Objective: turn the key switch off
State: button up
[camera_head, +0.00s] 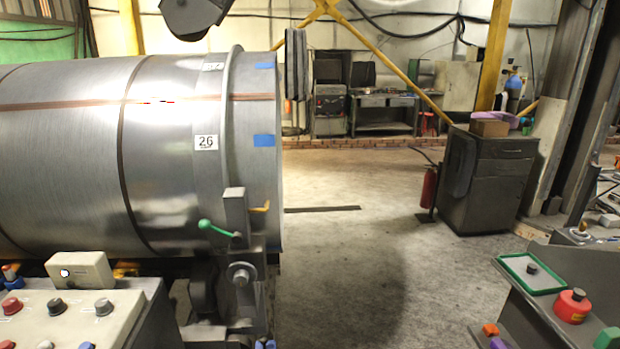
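A pale control panel (28,329) stands at the lower left, with red and dark knobs on it. A beige box (82,270) sits at its back edge and has a small round white-and-dark fitting (64,273) on its face. I cannot tell whether this fitting is the key switch, and no key shows clearly. A dark knob (57,307) and another dark knob (103,307) are on the panel, with a red knob (12,306) to their left. The panel's front is cut off by the picture edge. My gripper is not in view.
At the lower right, a dark console bears a green-rimmed tray (505,262) and a red knob (573,306). Open floor (345,260) lies between.

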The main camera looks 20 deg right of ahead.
aim_at(581, 231)
jog(key=i+l+z, duration=0.1)
jog(key=i+z, duration=0.25)
jog(key=i, duration=0.5)
jog(key=i+j+z, duration=0.15)
jog(key=i+z, duration=0.2)
jog(key=i, duration=0.5)
